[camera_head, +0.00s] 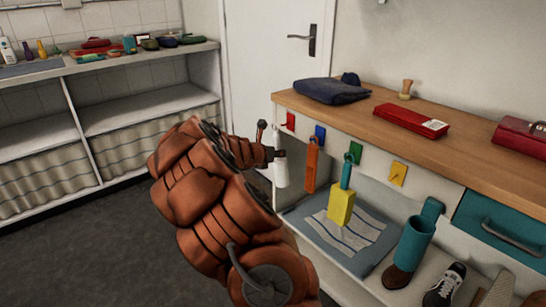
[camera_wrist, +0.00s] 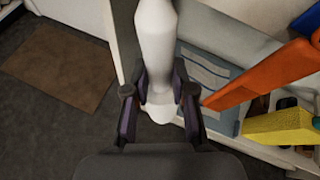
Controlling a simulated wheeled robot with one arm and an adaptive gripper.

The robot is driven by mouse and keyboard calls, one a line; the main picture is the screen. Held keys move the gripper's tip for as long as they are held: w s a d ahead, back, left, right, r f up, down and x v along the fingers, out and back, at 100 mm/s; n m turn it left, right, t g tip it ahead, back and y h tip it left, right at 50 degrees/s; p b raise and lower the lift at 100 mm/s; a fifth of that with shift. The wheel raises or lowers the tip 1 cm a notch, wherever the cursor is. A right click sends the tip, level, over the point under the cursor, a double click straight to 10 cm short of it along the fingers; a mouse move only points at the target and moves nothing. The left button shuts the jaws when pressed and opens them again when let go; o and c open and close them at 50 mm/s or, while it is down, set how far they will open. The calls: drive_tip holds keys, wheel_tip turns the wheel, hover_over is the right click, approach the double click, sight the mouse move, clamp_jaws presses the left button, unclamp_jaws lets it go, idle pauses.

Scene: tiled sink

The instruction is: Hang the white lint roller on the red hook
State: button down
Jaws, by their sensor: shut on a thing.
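The white lint roller (camera_head: 282,172) hangs down from my gripper (camera_head: 275,154), just left of and below the red hook (camera_head: 290,121). In the wrist view my gripper (camera_wrist: 160,98) is shut with its two dark fingers on either side of the white lint roller (camera_wrist: 155,38). The red hook is a small red plate on the front edge of the wooden-topped unit, with nothing seen hanging on it. The roller looks apart from the hook in the head view. The hook is not clearly seen in the wrist view.
An orange item (camera_head: 311,165) hangs on the blue hook (camera_head: 320,132), right beside the roller. A yellow-headed item (camera_head: 341,207) hangs on the green hook (camera_head: 355,151). The yellow hook (camera_head: 397,173) is bare. The wooden top (camera_head: 455,145) overhangs the hooks. Open floor lies to the left.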

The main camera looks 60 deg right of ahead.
drive_tip(key=shift+s+d+f+b, duration=0.15)
drive_tip(key=shift+s+d, duration=0.1)
drive_tip(key=shift+d, duration=0.55)
drive_tip(key=shift+s+d+f+b, duration=0.1)
drive_tip(key=shift+s+d+f, duration=0.1)
drive_tip(key=shift+d, duration=0.55)
drive_tip(key=shift+s+d+f+b, duration=0.1)
drive_tip(key=shift+s+d, duration=0.15)
drive_tip(key=shift+d, duration=0.55)
drive_tip(key=shift+f, duration=0.1)
drive_tip(key=c, duration=0.9)
unclamp_jaws()
